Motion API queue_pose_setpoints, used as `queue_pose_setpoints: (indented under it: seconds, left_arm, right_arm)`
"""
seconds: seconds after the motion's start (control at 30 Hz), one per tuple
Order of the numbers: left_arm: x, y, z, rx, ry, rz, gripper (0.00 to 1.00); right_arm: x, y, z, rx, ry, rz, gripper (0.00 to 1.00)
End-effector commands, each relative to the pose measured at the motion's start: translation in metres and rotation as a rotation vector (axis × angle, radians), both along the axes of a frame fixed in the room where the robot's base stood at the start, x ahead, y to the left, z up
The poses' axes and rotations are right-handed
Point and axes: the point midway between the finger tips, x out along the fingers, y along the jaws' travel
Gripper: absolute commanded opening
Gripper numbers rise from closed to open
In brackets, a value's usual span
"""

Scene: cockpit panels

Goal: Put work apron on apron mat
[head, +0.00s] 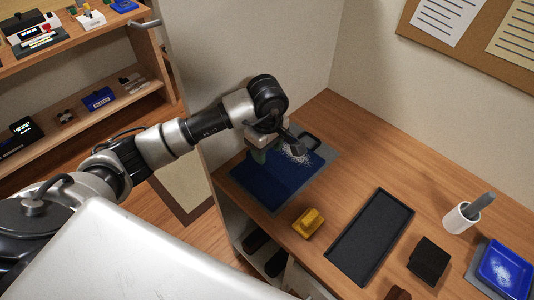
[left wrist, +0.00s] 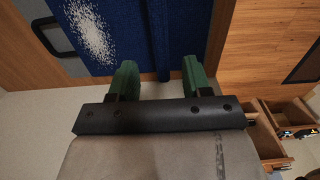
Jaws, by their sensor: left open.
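The work apron (head: 272,184) is a blue cloth with a white speckled patch. It lies on a grey mat (head: 327,161) at the far left of the wooden worktop; I cannot tell whether this is the apron mat. A dark loop (head: 312,140) is at its back edge. In the left wrist view the apron (left wrist: 192,25) shows beyond my fingers, with a raised blue ridge running towards the gap between them. My left gripper (left wrist: 158,80) is open with green fingers and holds nothing visible. In the head view it is over the apron, partly hidden by its wrist.
A yellow object (head: 308,223), a black tray (head: 345,256), a dark block (head: 428,261) and a white cup (head: 460,218) stand on the worktop. A blue tray (head: 507,262) is on the right. Shelves (head: 92,122) are at left. The worktop's back is clear.

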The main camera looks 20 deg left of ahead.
Motion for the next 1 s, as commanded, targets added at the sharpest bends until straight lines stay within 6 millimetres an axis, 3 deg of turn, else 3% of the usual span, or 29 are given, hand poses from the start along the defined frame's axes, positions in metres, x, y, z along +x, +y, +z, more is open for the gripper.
queue_pose_setpoints:
  seconds: [0.03,0.1,0.3,1.0]
  left_arm:
    - [0.001,0.001,0.017,0.002,-0.003,-0.001,0.49]
    - [0.000,0.000,0.028,0.002,-0.002,-0.001,0.49]
    - [0.000,0.000,0.045,0.000,0.001,0.000,0.49]
    - [0.000,0.000,0.047,0.000,0.001,0.000,0.49]
  right_arm:
    - [0.000,0.000,0.011,0.000,0.000,0.000,0.43]
    - [0.000,0.000,0.017,0.000,0.000,0.000,0.43]
    - [0.000,0.000,0.024,0.000,0.000,0.000,0.43]
    - [0.000,0.000,0.024,0.000,0.001,0.000,0.43]
